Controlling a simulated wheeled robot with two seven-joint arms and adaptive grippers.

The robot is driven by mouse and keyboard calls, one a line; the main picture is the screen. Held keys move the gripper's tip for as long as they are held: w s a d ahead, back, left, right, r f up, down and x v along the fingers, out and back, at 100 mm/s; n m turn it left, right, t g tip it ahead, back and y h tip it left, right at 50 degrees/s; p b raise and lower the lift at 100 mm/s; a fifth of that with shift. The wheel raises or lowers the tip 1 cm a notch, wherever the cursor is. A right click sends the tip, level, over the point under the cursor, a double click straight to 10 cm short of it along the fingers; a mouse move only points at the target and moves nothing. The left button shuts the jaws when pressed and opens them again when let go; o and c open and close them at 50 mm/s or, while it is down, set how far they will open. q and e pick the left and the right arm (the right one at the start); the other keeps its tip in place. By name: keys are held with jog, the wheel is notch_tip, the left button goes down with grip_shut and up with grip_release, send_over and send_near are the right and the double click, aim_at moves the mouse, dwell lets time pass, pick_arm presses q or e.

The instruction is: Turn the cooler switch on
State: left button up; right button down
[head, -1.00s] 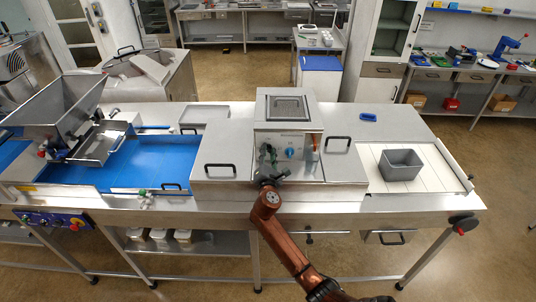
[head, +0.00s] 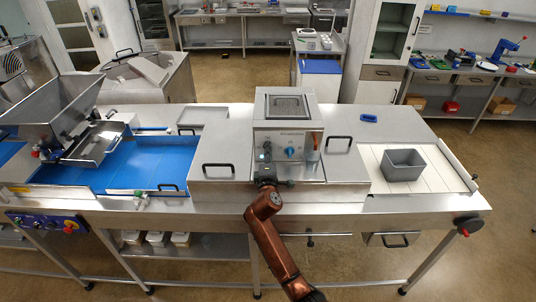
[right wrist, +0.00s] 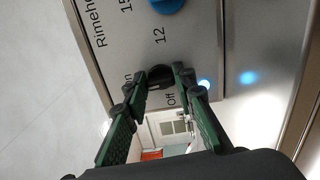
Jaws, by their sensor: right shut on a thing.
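The cooler switch (right wrist: 159,77) is a small black knob on the grey metal control panel (right wrist: 200,45), with "On" and "Off" lettering beside it in the right wrist view. My right gripper (right wrist: 160,82) has its two dark green fingers closed on this knob. In the head view my right gripper (head: 265,166) is at the left part of the panel front and hides the switch. A bright white light and a blue glow show on the panel beside the fingers in the right wrist view. My left gripper is not in view.
A blue dial (head: 290,152) is right of the switch, and a red-orange item (head: 315,142) stands farther right on the panel. A blue belt (head: 135,160) lies left, and a grey bin (head: 403,165) sits on white slats at right.

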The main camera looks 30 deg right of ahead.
jog(key=shift+f+m, duration=0.1)
jog(key=shift+m, duration=0.5)
jog(key=c, duration=1.6)
grip_release()
jog(key=shift+s, duration=0.1)
jog(key=v, duration=1.2)
jog(key=shift+d, duration=0.1)
